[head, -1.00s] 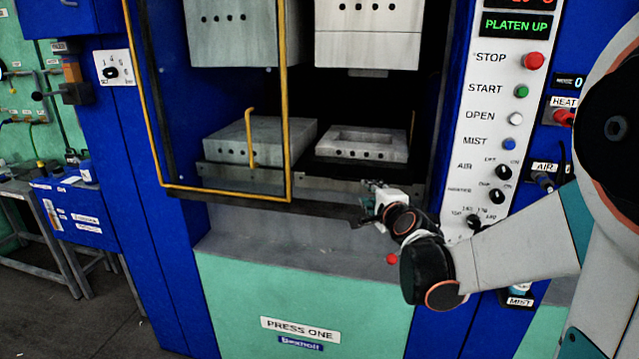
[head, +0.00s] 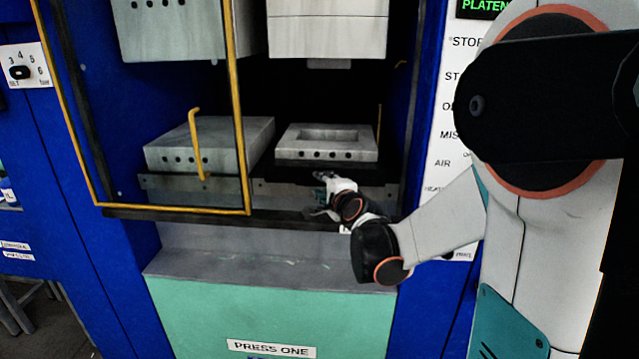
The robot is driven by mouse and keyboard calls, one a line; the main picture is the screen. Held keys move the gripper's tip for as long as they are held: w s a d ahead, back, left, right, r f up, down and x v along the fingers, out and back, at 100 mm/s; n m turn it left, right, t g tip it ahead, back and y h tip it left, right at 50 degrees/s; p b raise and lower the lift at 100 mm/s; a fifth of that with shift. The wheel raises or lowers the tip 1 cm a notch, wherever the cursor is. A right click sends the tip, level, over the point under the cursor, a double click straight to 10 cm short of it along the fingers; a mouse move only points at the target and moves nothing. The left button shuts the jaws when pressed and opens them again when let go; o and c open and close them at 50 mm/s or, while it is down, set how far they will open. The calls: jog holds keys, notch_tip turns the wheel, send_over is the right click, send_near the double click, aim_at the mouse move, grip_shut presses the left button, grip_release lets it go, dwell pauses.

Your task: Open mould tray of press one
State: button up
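Press one (head: 268,348) stands ahead, named on its label, with its bay partly behind a yellow-framed door. Inside at the right, a grey block with a rectangular recess and a row of holes (head: 326,152) sits on a dark ledge; it looks like the mould tray. A similar flat block (head: 210,145) sits to its left, behind the door frame. My gripper (head: 318,193) is at the front edge of the bay, just below and in front of the recessed block. Its fingers are small and dark against the ledge, so I cannot tell whether they are open or touching anything.
The yellow-framed door (head: 240,120) covers the left part of the bay. Upper blocks (head: 326,30) hang above with a dark gap below them. The control panel (head: 462,110) at the right is mostly hidden by my arm. A rotary switch (head: 22,72) is at far left.

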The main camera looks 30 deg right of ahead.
grip_shut()
